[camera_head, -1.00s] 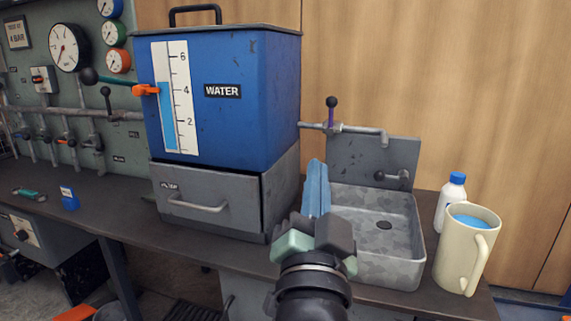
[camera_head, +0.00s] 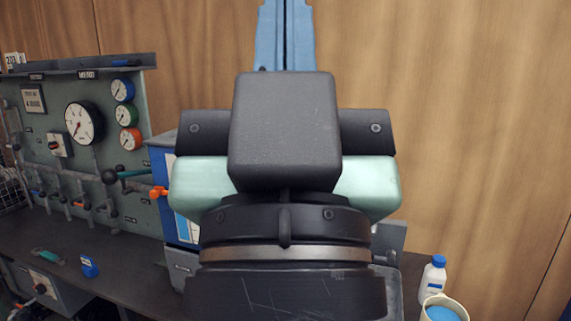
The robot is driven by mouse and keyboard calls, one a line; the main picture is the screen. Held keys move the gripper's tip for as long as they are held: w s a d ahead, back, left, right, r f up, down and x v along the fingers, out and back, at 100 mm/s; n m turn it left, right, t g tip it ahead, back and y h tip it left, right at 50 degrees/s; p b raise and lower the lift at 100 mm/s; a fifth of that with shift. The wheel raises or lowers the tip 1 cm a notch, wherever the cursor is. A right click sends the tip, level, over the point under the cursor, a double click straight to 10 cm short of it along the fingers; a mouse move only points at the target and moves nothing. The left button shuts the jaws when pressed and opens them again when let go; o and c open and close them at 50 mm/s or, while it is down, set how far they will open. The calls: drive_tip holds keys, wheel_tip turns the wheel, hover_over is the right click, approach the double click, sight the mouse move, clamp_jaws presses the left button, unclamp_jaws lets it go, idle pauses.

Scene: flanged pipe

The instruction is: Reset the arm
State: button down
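My gripper (camera_head: 286,35) is large in the middle of the head view, raised close to the camera and pointing up. Its blue fingers lie side by side with only a thin dark line between them, and nothing shows held in them. Their tips are cut off by the top edge. My gripper's dark body and pale green sides hide most of the blue water tank (camera_head: 160,200) and the sink behind it.
A gauge panel (camera_head: 80,150) with valves stands at the left. A white bottle with a blue cap (camera_head: 433,277) and a cream jug (camera_head: 444,308) with blue liquid stand at lower right. A small blue box (camera_head: 89,266) lies on the dark bench (camera_head: 125,275).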

wheel_tip(320, 180, up, 18)
drive_tip(key=p, duration=1.5)
